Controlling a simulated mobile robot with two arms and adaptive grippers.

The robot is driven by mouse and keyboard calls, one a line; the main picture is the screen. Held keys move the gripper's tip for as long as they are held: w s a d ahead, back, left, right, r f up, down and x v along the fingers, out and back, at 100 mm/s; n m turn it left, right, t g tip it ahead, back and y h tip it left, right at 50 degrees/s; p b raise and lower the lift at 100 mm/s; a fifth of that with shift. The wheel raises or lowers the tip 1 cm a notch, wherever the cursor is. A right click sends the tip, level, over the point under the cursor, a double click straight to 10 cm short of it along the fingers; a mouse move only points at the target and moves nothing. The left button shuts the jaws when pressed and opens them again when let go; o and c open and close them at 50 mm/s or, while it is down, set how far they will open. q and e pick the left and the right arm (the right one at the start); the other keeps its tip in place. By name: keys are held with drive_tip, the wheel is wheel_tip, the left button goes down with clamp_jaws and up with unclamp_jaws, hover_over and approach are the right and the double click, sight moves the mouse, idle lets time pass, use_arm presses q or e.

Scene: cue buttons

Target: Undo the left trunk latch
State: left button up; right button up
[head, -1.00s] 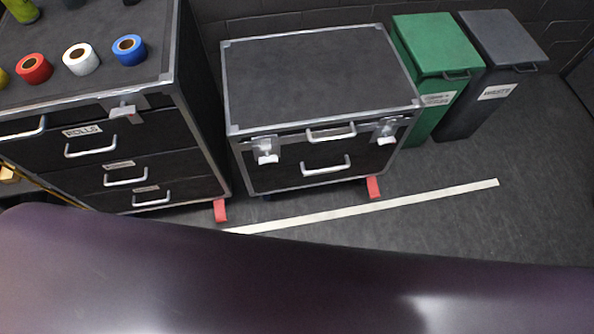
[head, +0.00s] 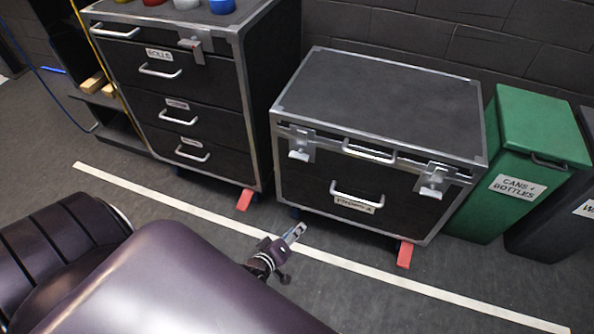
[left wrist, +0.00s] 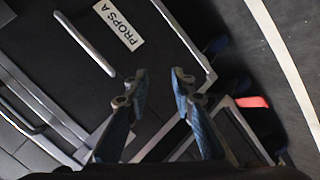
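The black trunk (head: 390,95) with metal edges stands on the floor, lid down. Its left latch (head: 300,146) is a pale metal plate with a tab at the front's upper left. The right latch (head: 433,182) is at the upper right. I cannot tell how either latch's catch sits. My left gripper (head: 297,232) is low in front of the trunk, apart from the latches. In the left wrist view my left gripper's fingers (left wrist: 161,80) are spread with nothing between them, before the trunk front with its PROPS A label (left wrist: 118,25). My right gripper is not in view.
A black drawer cabinet (head: 200,110) with its own latch stands left of the trunk. A green bin (head: 530,135) and a dark bin are at the right. Red pieces (head: 404,254) jut out at floor level. A white floor line (head: 380,273) crosses in front. Open floor lies left.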

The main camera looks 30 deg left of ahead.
use_arm(q)
drive_tip(key=w+a+r+n+t+y+b, duration=0.1)
drive_tip(key=w+a+r+n+t+b, duration=0.15)
drive_tip(key=w+r+n, duration=0.2)
drive_tip(key=n+t+y+b, duration=0.2)
drive_tip(key=n+t+b, duration=0.1)
drive_tip(key=n+b, duration=0.15)
approach(297, 159)
drive_tip(key=x, duration=0.2)
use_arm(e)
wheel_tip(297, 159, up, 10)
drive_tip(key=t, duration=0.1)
use_arm(q)
drive_tip(key=shift+m, duration=0.3)
drive_tip(key=b+x, duration=0.1)
drive_tip(key=x, duration=0.6)
drive_tip(key=shift+w+b, duration=0.25)
drive_tip(key=shift+b, duration=0.1)
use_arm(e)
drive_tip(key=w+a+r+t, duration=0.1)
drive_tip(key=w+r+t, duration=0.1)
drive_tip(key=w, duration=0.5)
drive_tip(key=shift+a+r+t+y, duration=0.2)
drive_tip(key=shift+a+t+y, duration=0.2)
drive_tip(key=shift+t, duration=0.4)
use_arm(q)
clamp_jaws()
